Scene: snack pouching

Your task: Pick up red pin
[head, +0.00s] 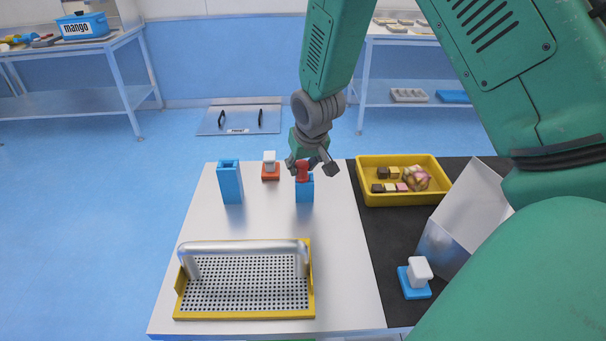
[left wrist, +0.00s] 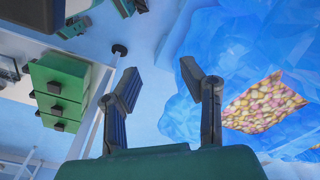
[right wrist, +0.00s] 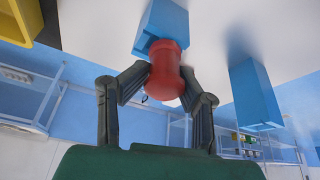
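The red pin (head: 302,172) stands at the top of a blue upright holder (head: 304,192) on the white table. It also shows in the right wrist view (right wrist: 166,72), in front of the blue holder (right wrist: 163,24). My right gripper (head: 312,168) is at the pin, with its fingers spread to either side of it. The fingertips in the right wrist view (right wrist: 166,84) are near the pin's sides; contact is not clear. My left gripper (left wrist: 160,75) is open and empty, away from the table and out of the head view.
A second blue holder (head: 230,184) stands left, with a red-based white-knobbed stamp (head: 270,170) between. A perforated tray (head: 176,304) with a metal handle lies in front. A yellow bin (head: 375,201) of snacks, a clear box (head: 462,222) and a blue-based stamp (head: 414,289) are right.

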